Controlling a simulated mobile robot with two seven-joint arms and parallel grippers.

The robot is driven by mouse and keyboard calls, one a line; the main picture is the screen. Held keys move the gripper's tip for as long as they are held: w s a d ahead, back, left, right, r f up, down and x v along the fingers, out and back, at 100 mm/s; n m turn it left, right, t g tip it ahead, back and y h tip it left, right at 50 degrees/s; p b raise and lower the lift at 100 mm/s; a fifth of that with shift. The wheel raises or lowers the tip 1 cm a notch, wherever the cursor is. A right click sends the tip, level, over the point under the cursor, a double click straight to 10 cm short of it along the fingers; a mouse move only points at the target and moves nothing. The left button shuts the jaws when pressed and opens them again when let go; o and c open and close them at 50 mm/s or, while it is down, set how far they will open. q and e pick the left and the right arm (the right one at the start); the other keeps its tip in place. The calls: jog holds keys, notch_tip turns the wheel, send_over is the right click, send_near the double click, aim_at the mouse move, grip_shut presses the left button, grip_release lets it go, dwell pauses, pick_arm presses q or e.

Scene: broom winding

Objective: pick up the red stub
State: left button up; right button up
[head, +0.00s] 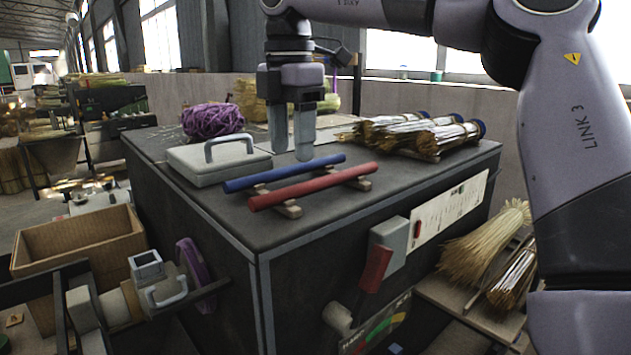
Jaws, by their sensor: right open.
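The red stub (312,187) is a red rod lying on small wooden supports on the dark bench top (225,207), near its front edge. A similar blue rod (285,174) lies parallel to it, just behind. My right gripper (292,154) points down with its two fingers apart and nothing between them. In the picture its fingertips are just above the blue rod, behind the red stub; their exact height over the bench is hard to tell. My left gripper is not in view.
A grey lidded box with a handle (218,163) sits left of the rods, with a purple twine bundle (213,120) behind it. Straw bundles (425,135) lie at the right. A cardboard box (80,236) stands lower left. A red lever (375,268) is on the bench front.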

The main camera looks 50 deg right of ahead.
aim_at(298, 184)
jog(key=f, duration=0.4)
jog(key=d+f, duration=0.1)
jog(key=f, duration=0.1)
jog(key=shift+s+f+p, duration=0.15)
jog(key=shift+f+p, duration=0.15)
grip_shut()
